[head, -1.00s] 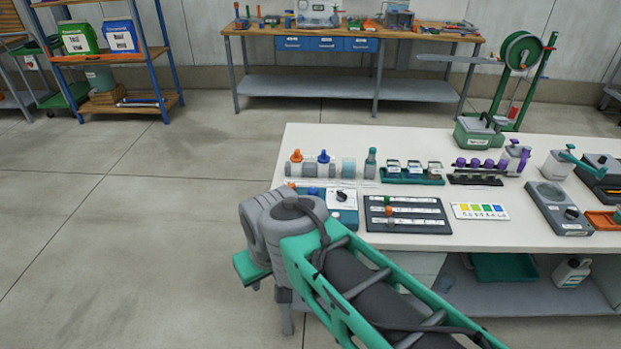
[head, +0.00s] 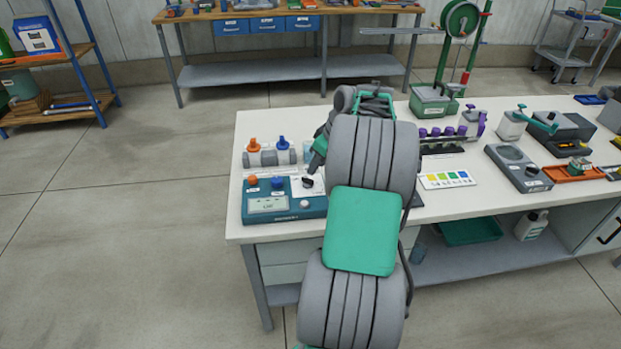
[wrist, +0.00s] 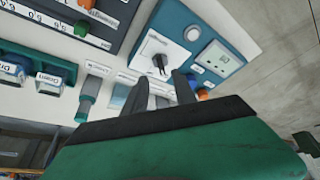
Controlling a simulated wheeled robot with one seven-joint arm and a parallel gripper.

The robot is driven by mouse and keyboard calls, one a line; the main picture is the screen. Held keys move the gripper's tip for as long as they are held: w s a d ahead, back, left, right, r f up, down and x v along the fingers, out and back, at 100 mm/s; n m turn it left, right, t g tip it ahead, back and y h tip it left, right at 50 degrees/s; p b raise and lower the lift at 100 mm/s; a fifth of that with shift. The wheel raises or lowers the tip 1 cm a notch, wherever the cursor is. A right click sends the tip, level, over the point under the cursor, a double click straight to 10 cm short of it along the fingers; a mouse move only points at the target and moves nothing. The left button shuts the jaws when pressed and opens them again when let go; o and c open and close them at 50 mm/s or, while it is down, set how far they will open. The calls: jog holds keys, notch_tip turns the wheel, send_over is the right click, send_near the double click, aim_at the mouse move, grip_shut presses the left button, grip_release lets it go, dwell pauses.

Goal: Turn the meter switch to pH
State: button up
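The meter (head: 299,207) is a teal box at the front left of the white bench, with a small display (head: 268,203) and a white dial plate. Its switch is a black knob (head: 307,182) on that plate. In the wrist view the knob (wrist: 159,62) stands on the white plate beside the display (wrist: 219,56); the dial markings are too small to read. My gripper (wrist: 161,88) is open and empty, its two dark fingers apart and pointing toward the knob, with no contact visible. In the head view my arm hides most of the gripper.
An orange knob (head: 252,181) and a blue knob (head: 277,183) stand on the meter's left part. Bottles with orange and blue tops (head: 283,143) stand behind it. A dark panel with coloured sliders (wrist: 80,28) lies beside the meter. Clear floor lies left of the bench.

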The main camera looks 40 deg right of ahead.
aim_at(309, 179)
jog(key=x, duration=0.7)
jog(key=shift+a, duration=0.1)
grip_shut()
dwell(0.3)
